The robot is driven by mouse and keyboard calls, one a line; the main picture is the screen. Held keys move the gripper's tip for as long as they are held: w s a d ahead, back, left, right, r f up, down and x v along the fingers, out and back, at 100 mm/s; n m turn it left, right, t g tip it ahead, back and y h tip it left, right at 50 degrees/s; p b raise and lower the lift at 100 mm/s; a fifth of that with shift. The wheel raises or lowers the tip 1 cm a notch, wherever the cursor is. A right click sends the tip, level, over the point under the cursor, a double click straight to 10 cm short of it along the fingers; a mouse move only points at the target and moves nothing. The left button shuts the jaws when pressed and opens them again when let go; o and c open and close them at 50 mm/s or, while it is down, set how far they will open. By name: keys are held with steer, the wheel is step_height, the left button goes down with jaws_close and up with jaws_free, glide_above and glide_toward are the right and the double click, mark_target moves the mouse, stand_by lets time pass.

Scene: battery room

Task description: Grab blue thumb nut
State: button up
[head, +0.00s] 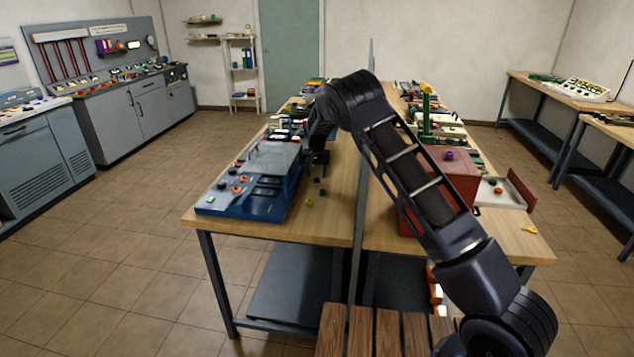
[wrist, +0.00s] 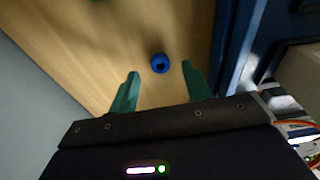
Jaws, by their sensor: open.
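The blue thumb nut (wrist: 160,63) lies on the wooden tabletop in the wrist view, a small ring with a dark centre. It sits ahead of my gripper (wrist: 160,80), near the line between the two green fingertips and a little closer to the right one. My gripper is open and nothing is between its fingers. In the head view a small dark blue piece (head: 317,180) on the table below my gripper (head: 319,160) may be the same nut.
A blue-framed panel unit (head: 245,205) stands left of the gripper; its blue side (wrist: 236,45) is close to the right finger in the wrist view. Small yellow (head: 309,202) and green (head: 322,192) pieces lie nearby. A red box (head: 455,175) stands to the right, beyond a divider.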

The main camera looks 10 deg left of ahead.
mark_target(317, 180)
steer(key=shift+w+f, duration=0.2)
steer(key=shift+f, duration=0.9)
steer(key=c, duration=1.1)
steer(key=shift+o, duration=0.2)
